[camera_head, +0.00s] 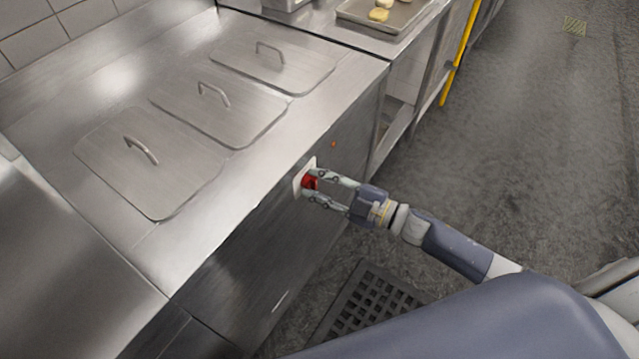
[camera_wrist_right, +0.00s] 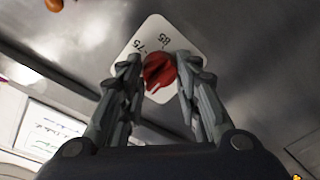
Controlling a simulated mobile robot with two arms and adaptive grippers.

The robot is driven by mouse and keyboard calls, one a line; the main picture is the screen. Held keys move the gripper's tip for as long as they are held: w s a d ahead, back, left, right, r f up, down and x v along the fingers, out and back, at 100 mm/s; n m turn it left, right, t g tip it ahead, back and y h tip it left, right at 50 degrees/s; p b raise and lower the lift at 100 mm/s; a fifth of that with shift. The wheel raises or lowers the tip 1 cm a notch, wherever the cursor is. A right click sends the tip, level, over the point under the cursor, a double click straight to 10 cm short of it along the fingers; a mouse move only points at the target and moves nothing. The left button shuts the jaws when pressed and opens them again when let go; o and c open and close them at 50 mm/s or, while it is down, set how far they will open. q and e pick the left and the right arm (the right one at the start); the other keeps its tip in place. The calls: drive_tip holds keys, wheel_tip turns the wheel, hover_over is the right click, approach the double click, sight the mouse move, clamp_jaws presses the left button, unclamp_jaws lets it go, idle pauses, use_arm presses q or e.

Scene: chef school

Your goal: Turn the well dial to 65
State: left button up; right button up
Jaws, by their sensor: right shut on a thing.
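The well dial is a red knob (camera_head: 309,182) on a white plate (camera_head: 298,180), on the front panel of the steel counter. In the right wrist view the red knob (camera_wrist_right: 160,72) sits between my fingers, and the white plate (camera_wrist_right: 150,35) shows the numbers 75 and 85. The rest of the scale and the knob's pointer are hidden or unclear. My right gripper (camera_head: 314,184) reaches in from the right and is shut on the red knob. My left gripper is not in view.
The counter top (camera_head: 262,161) holds three lidded wells (camera_head: 150,175) with handles. A small orange light (camera_head: 333,144) is on the front panel. A tray (camera_head: 400,18) with pale round pieces stands at the back.

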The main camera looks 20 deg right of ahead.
drive_tip(key=shift+m+t+p, duration=0.6)
drive_tip(key=shift+m+p, duration=0.45)
drive_tip(key=shift+m, duration=4.05)
drive_tip(key=shift+f, duration=0.1)
drive_tip(key=o, duration=1.1)
drive_tip(key=shift+c, duration=0.2)
drive_tip(key=shift+d, duration=0.1)
drive_tip(key=v, duration=1.2)
